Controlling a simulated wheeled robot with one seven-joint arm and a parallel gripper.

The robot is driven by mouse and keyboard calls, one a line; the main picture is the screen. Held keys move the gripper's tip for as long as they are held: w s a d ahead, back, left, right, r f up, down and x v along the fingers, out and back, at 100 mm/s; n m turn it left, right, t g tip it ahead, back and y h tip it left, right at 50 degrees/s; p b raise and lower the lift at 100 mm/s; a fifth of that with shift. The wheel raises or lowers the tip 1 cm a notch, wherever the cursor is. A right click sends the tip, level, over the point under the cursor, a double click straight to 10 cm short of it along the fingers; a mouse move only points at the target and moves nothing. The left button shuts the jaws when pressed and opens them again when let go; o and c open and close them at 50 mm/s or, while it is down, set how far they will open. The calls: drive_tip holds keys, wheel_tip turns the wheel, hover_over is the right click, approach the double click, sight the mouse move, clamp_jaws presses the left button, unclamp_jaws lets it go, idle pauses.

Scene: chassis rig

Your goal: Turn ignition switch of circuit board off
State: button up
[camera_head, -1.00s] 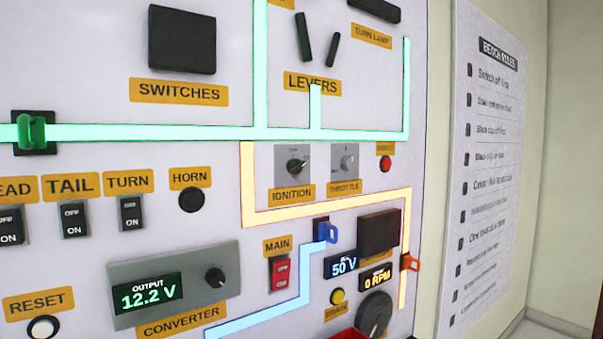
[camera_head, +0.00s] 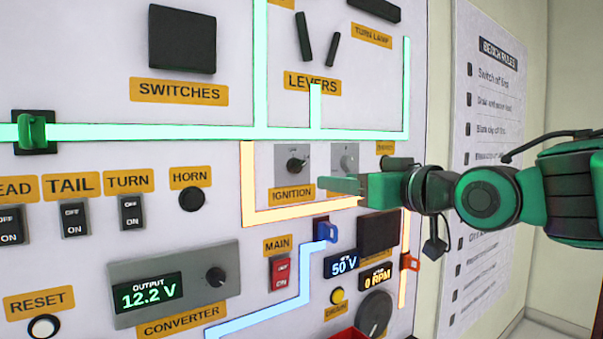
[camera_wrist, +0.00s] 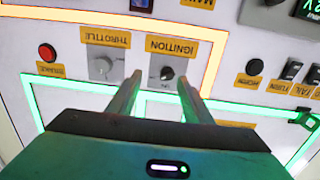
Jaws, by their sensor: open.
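The ignition switch (camera_head: 296,165) is a black rotary knob on a grey plate, above its orange IGNITION label (camera_head: 292,194). It also shows upside down in the wrist view (camera_wrist: 167,74), between the lines of my two fingers. My gripper (camera_head: 340,184) is open and empty, to the right of the ignition knob and in front of the throttle plate. In the wrist view my gripper (camera_wrist: 160,92) points at the panel, its fingers apart. The throttle knob (camera_wrist: 103,66) lies beside the left finger. I cannot tell the exact gap between fingertips and knob.
The board (camera_head: 110,220) carries glowing green, yellow and blue strips. The red MAIN switch (camera_head: 281,273), a blue clip (camera_head: 326,230) and the levers (camera_head: 304,37) are around the ignition. A rules sheet (camera_head: 487,90) hangs at right.

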sight(301, 168)
drive_tip(key=shift+y, duration=0.4)
drive_tip(key=x, duration=0.3)
drive_tip(key=a+r+x, duration=0.1)
drive_tip(key=x, duration=0.3)
drive_tip(key=s+x, duration=0.1)
drive_tip(key=x, duration=0.3)
drive_tip(key=shift+w+a+r, duration=0.1)
drive_tip(key=shift+a+r, duration=0.1)
drive_tip(key=shift+r, duration=0.2)
